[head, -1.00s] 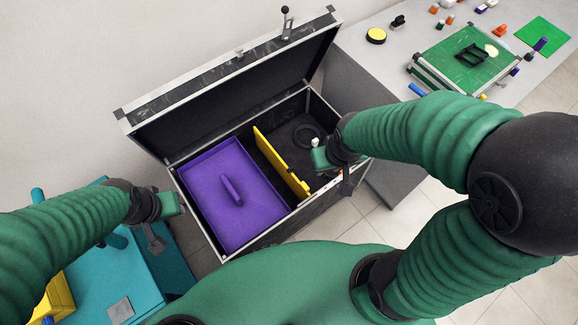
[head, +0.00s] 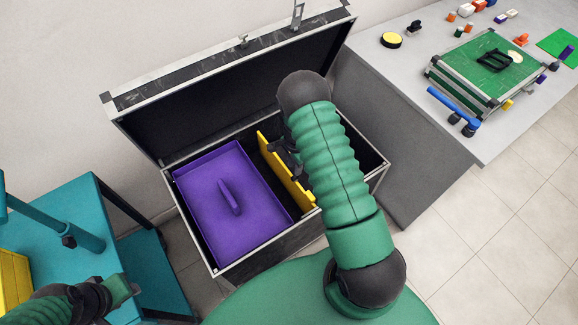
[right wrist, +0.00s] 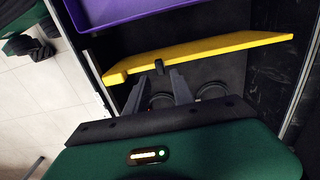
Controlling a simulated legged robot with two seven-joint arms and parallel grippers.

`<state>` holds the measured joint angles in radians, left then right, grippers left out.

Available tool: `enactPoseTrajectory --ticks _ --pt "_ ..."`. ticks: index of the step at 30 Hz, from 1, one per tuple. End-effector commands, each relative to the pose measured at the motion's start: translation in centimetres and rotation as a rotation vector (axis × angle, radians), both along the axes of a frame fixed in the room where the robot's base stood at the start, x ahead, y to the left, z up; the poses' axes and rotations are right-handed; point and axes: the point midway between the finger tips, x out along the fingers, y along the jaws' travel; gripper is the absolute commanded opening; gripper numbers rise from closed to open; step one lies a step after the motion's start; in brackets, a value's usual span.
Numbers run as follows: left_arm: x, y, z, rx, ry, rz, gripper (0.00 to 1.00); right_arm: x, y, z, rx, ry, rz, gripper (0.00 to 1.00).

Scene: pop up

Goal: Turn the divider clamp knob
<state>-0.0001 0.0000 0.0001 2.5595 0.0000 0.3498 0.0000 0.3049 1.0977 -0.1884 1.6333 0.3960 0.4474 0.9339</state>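The yellow divider (head: 283,172) stands upright in the open black case, to the right of the purple tray (head: 215,200). In the right wrist view the divider (right wrist: 215,52) crosses the picture, with a small black clamp knob (right wrist: 159,67) on its near face. My right gripper (right wrist: 158,77) is open, with its two fingertips on either side of the knob, close to the divider; I cannot tell if they touch it. In the head view the knob is hidden by my right arm and gripper (head: 284,154). My left gripper (head: 122,290) is at the lower left, away from the case; its fingers are unclear.
The raised case lid (head: 230,85) stands behind. A grey table (head: 400,75) with a green board is at the right. A teal cart (head: 85,215) is at the left.

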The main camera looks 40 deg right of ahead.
Motion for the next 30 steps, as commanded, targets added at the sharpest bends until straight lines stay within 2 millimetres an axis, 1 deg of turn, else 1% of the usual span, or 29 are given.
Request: enactPoseTrajectory --ticks 1,6,8,12,17,23,24,26,28,29,30 --pt "0.0 0.0 -1.1 0.000 0.000 0.000 0.36 0.0 0.0 -1.2 0.000 0.001 0.000 0.29" --pt "0.0 0.0 -3.3 0.000 0.001 0.000 0.36 0.0 -0.1 -3.8 0.000 0.000 0.001 0.29" --pt "0.0 0.0 -4.0 0.000 0.001 0.000 0.36 0.0 -0.1 -4.7 0.000 0.000 0.002 0.29" --pt "0.0 0.0 -4.9 0.000 0.001 0.000 0.36 0.0 0.0 -6.3 0.000 0.000 0.003 0.29" --pt "0.0 0.0 -5.2 0.000 0.001 0.000 0.36 0.0 0.0 -6.8 0.000 -0.001 0.003 0.29" --pt "0.0 0.0 -5.0 0.000 0.001 0.000 0.36 0.0 0.0 -6.6 0.000 -0.001 0.004 0.03" --pt "0.0 0.0 -5.0 0.000 0.001 0.000 0.36 0.0 0.0 -6.6 0.000 -0.001 0.004 0.00" --pt "0.0 0.0 -5.0 0.000 0.001 0.000 0.36 0.0 0.0 -6.6 0.000 -0.001 0.004 0.00" --pt "0.0 0.0 -5.0 0.000 0.001 0.000 0.36 0.0 0.0 -6.6 0.001 -0.002 0.080 0.00" --pt "0.0 0.0 -5.0 0.000 0.001 0.000 0.36 0.1 0.0 -6.6 0.002 -0.002 0.170 0.00" --pt "0.0 0.0 -5.0 0.000 0.001 0.000 0.36 0.0 0.0 -6.6 0.002 -0.002 0.314 0.00"
